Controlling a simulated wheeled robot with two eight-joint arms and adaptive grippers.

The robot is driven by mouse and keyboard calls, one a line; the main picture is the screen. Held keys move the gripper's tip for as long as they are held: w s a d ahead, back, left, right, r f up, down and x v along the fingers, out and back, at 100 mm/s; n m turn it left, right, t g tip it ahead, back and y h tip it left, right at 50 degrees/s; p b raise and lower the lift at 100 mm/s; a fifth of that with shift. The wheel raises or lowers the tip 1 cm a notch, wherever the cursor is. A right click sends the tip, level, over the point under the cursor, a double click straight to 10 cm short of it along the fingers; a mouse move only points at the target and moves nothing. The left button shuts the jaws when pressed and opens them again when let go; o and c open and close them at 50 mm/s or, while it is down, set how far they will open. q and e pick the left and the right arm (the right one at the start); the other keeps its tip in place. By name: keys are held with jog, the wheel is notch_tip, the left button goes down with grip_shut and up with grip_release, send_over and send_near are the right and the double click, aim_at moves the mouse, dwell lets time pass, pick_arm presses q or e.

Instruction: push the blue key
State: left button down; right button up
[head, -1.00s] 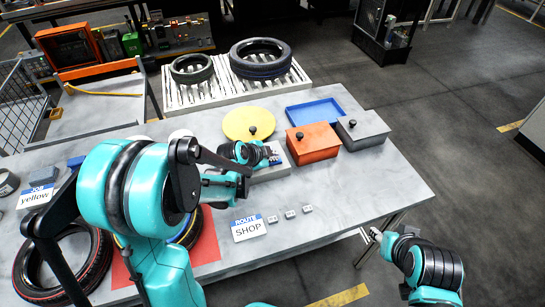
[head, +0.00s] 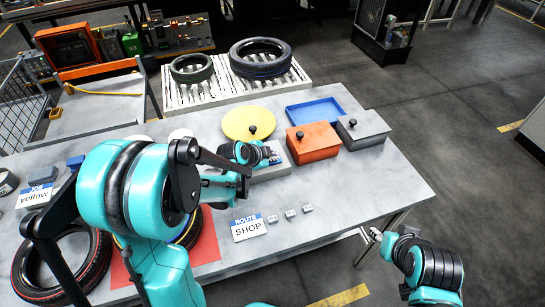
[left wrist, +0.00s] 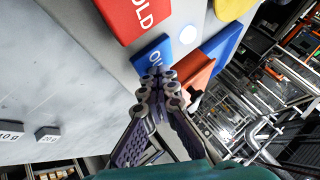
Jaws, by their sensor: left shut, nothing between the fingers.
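The blue key (left wrist: 152,57) shows in the left wrist view, with white lettering partly covered by my fingers. My right gripper (head: 376,235) is off the table's right edge, too small to read.
An orange lidded box (head: 314,144), a grey lidded box (head: 362,130) and a blue tray (head: 314,110) stand right of the key box. A yellow disc (head: 240,120) is behind it. The table's right side is clear.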

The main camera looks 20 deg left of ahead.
pick_arm(q)
jog(key=shift+s+f, duration=0.1)
jog(key=shift+f, duration=0.15)
jog(key=shift+r, duration=0.3)
dwell(0.4)
notch_tip(320, 180, up, 6)
jog(key=p, duration=0.4)
jog(key=shift+r+p, duration=0.1)
jog(key=shift+p, duration=0.3)
jog(key=shift+w, duration=0.2)
